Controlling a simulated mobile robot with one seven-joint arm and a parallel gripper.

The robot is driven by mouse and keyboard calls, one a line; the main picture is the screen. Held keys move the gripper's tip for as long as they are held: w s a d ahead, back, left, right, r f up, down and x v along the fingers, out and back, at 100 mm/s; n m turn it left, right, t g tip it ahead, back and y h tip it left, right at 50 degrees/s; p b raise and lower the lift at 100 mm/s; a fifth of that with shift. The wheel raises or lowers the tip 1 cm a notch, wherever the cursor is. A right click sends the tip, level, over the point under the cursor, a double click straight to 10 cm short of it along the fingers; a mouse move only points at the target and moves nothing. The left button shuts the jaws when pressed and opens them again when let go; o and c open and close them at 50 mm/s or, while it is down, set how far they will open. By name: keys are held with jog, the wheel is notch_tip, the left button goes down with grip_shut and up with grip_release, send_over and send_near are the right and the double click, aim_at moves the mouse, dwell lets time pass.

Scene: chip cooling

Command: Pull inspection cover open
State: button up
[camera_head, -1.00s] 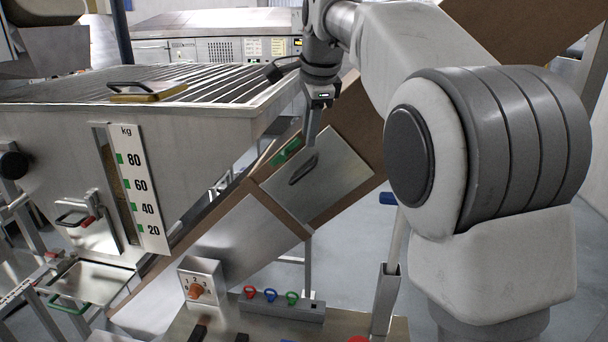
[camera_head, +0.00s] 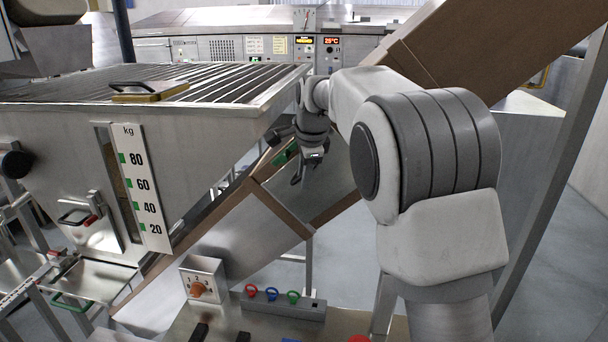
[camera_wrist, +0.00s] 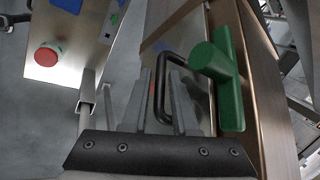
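The inspection cover (camera_head: 322,203) is a flat metal plate lying on the brown-edged sloping chute, seemingly shut. Its dark bail handle (camera_wrist: 158,88) shows in the wrist view, but the gripper hides it in the head view. My gripper (camera_head: 300,180) is down at the cover. In the wrist view my gripper (camera_wrist: 159,75) is open, with one finger on each side of the handle's long bar. Narrow gaps seem to show beside the bar; contact is unclear. A green T-shaped latch (camera_wrist: 222,75) stands right of the handle, and it shows small in the head view (camera_head: 284,154).
A metal hopper (camera_head: 60,140) with a grated top stands left, close to my wrist. Below are a knob box (camera_head: 201,280) and a panel with coloured rings (camera_head: 283,308). A red button (camera_wrist: 47,55) shows at the wrist view's upper left.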

grip_shut()
dwell(1.4)
